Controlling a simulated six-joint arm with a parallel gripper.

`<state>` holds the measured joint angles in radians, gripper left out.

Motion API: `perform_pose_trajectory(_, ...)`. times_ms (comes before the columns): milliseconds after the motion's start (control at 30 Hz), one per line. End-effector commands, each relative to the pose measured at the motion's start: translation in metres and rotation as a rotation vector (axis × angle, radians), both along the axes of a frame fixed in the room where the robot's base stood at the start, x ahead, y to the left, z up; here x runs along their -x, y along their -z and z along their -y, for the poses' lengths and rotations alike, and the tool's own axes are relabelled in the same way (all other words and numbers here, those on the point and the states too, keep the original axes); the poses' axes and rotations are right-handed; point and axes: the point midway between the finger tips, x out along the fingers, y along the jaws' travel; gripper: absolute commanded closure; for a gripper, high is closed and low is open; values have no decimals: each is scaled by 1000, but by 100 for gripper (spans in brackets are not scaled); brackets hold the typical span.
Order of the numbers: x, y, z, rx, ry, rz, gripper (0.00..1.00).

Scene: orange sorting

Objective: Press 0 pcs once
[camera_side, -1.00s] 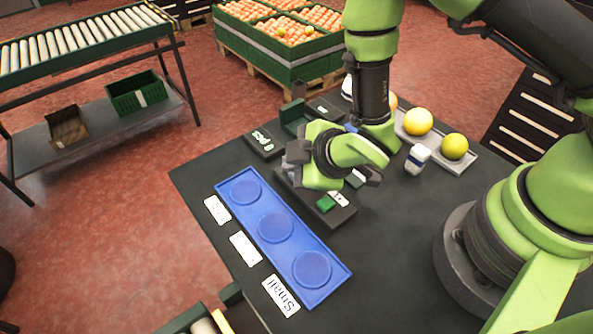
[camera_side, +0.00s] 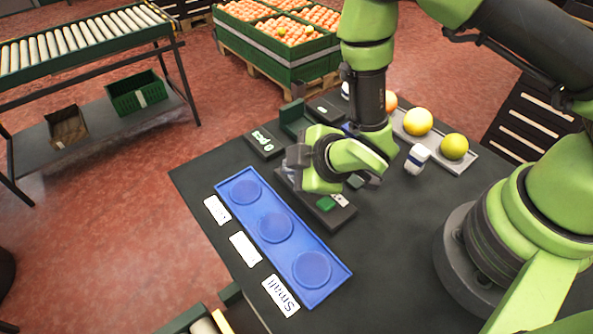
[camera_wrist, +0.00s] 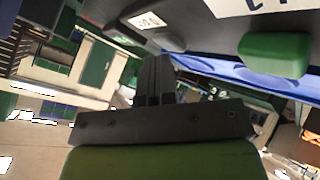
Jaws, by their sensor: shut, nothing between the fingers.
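A small dark block with green "0 pcs" lettering (camera_side: 264,143) lies near the table's far left edge, behind the blue tray. A dark button panel (camera_side: 338,217) lies right of the tray, partly hidden under my gripper. Its green button (camera_side: 326,204) shows beside a white label; a green button also shows large in the wrist view (camera_wrist: 274,54). My gripper (camera_side: 293,156) is shut and empty, over the panel's far end. Its dark fingers show in the wrist view (camera_wrist: 155,80). Whether they touch the panel I cannot tell.
The blue tray (camera_side: 254,209) has three round recesses and white label cards beside it, one reading "Small" (camera_side: 281,296). The table front right of the blue tray is clear.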

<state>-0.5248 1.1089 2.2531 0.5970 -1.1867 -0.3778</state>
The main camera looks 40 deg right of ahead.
Motion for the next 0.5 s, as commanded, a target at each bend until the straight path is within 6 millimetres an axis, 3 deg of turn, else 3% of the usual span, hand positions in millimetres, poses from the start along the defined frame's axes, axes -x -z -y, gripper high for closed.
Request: perform_pose_trajectory(500,0,-5,0,0,0,0,100)
